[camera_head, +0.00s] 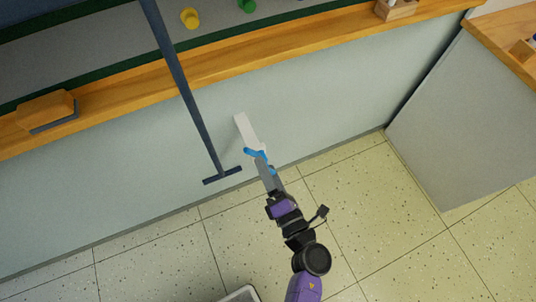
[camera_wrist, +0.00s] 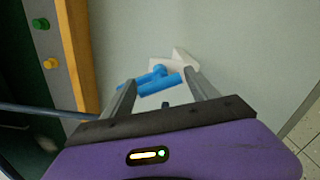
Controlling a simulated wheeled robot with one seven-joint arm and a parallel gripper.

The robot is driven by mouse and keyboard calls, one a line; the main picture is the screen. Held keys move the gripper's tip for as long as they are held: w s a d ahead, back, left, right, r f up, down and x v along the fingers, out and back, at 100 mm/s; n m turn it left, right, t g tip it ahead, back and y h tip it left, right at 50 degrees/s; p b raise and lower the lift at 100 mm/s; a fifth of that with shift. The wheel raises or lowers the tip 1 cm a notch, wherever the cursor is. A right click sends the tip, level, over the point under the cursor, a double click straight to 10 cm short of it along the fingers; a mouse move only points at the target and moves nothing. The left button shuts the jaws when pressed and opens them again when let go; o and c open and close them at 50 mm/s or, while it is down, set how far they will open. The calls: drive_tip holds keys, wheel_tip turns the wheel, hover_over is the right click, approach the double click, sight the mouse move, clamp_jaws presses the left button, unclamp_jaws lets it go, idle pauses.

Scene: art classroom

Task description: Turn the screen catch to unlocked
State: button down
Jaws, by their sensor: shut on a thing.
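The screen catch has a bright blue handle (camera_head: 254,153) with a white piece (camera_head: 245,130) beside it, against the pale grey wall panel. In the wrist view the blue handle (camera_wrist: 150,84) lies across and between my two fingers, and the white piece (camera_wrist: 182,58) shows behind it. My gripper (camera_head: 265,168) reaches up to the catch from below. In the wrist view my gripper (camera_wrist: 160,92) is shut on the blue handle, with one finger at each side. The fingers cover part of the handle, and I see no lock marking.
A dark blue pole with a T-shaped foot (camera_head: 222,176) stands close left of the catch. Above runs a wooden ledge (camera_head: 215,65) with an eraser-like block (camera_head: 47,110) on it. A grey panel (camera_head: 450,120) stands at right. The tiled floor (camera_head: 380,195) between is clear.

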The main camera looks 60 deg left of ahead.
drive_tip(key=m+p, duration=0.3)
drive_tip(key=m, duration=0.2)
drive_tip(key=shift+m+p, duration=0.3)
drive_tip(key=shift+p, duration=0.05)
drive_tip(key=shift+w, duration=0.1)
idle(0.4)
drive_tip(key=shift+c, duration=1.3)
unclamp_jaws()
drive_tip(key=d, duration=0.7)
drive_tip(key=shift+s+d+p, duration=0.35)
drive_tip(key=shift+d+p, duration=0.05)
drive_tip(key=shift+m, duration=0.3)
